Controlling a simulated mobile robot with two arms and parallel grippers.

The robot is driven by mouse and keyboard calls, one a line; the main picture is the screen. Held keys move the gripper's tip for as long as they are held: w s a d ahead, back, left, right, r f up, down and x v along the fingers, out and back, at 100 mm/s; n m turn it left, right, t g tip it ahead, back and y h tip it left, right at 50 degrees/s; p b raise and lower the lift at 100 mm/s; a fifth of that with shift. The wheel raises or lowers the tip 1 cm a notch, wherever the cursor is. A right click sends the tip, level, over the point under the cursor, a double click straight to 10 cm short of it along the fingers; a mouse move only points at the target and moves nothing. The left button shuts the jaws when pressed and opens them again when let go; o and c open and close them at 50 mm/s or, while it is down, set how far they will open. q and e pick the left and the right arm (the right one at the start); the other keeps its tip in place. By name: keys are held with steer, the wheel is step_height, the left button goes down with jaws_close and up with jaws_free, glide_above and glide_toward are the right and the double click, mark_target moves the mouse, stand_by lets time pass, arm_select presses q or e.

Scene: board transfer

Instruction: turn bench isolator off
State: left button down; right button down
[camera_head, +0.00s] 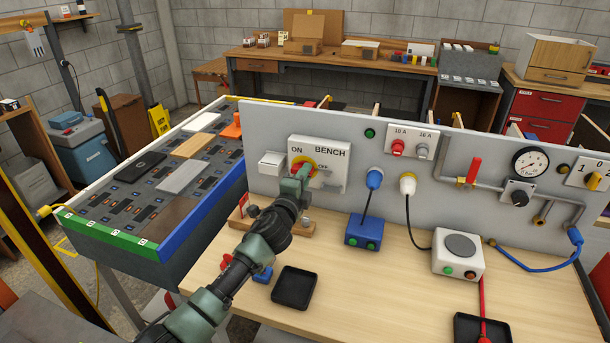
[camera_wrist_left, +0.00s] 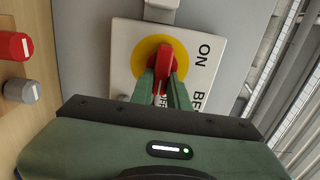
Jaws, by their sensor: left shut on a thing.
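The bench isolator (camera_head: 333,154) is a white box on the grey upright panel, marked ON and BENCH, with a red handle on a yellow disc. In the left wrist view the red handle (camera_wrist_left: 165,62) stands over the yellow disc (camera_wrist_left: 143,50), with the ON lettering beside it. My left gripper (camera_head: 303,172) reaches up to the isolator from the front. Its two green fingers (camera_wrist_left: 164,88) are shut on the red handle, one on each side. The gripper partly hides the handle and the lettering near it. My right gripper is in neither view.
Below the panel, the bench top (camera_head: 390,290) carries a black tray (camera_head: 294,288), a blue box (camera_head: 363,231) and a white box (camera_head: 458,254) with cables. A white switch box (camera_head: 271,164) sits left of the isolator. A sorting table with boards (camera_head: 180,178) stands at the left.

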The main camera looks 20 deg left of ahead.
arm_select(q)
steer(key=shift+d+f, duration=0.1)
steer(key=shift+f, duration=0.1)
stand_by(0.3)
steer(key=c, duration=1.4)
jaws_free()
steer(key=shift+o, duration=0.2)
steer(key=shift+r, duration=0.1)
steer(key=shift+s, duration=0.1)
steer(key=s, duration=0.7)
steer(key=shift+s, duration=0.4)
